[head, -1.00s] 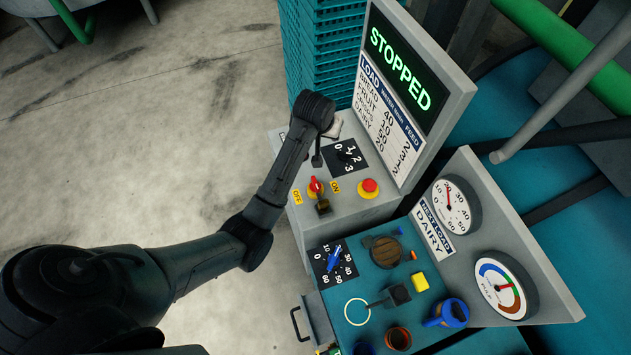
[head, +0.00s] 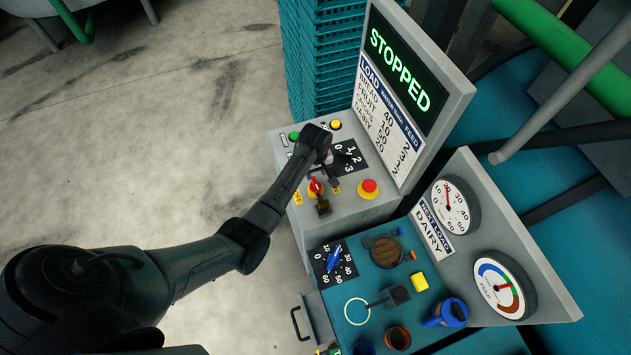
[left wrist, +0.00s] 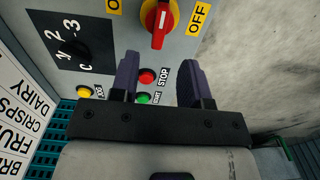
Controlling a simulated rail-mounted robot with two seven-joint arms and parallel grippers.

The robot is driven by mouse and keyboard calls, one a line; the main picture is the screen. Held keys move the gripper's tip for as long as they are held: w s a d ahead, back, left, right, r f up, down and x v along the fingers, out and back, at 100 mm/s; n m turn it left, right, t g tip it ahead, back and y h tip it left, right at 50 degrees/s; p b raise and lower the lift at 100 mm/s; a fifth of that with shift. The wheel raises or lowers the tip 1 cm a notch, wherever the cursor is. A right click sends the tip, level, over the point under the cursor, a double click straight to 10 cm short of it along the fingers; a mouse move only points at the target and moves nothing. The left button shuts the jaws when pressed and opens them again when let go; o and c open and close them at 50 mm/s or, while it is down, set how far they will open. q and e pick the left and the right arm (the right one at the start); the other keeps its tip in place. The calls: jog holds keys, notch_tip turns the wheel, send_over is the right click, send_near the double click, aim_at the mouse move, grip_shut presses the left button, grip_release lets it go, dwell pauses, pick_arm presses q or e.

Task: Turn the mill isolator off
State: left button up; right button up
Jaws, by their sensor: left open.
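The mill isolator (head: 315,187) is a red rotary handle on a yellow round plate, on the grey control panel. In the left wrist view the isolator (left wrist: 160,20) is at the top edge, its handle lying between the OFF label (left wrist: 198,17) on the right and a cut-off ON label on the left. My left gripper (head: 327,170) is just above the isolator in the head view, apart from it. In the left wrist view its fingers (left wrist: 157,68) are open and empty, with the handle beyond their tips. My right gripper is not in view.
A numbered black selector (head: 346,156) is close to the gripper. A red emergency button (head: 368,187) sits right of the isolator. STOP (left wrist: 147,76) and START (left wrist: 143,98) buttons show between the fingers. The tall screen (head: 405,70) reading STOPPED rises behind.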

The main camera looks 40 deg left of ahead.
aim_at(316, 183)
pick_arm(q)
notch_tip(316, 183, down, 8)
jog(key=shift+r, duration=0.1)
dwell(0.4)
grip_shut()
dwell(0.3)
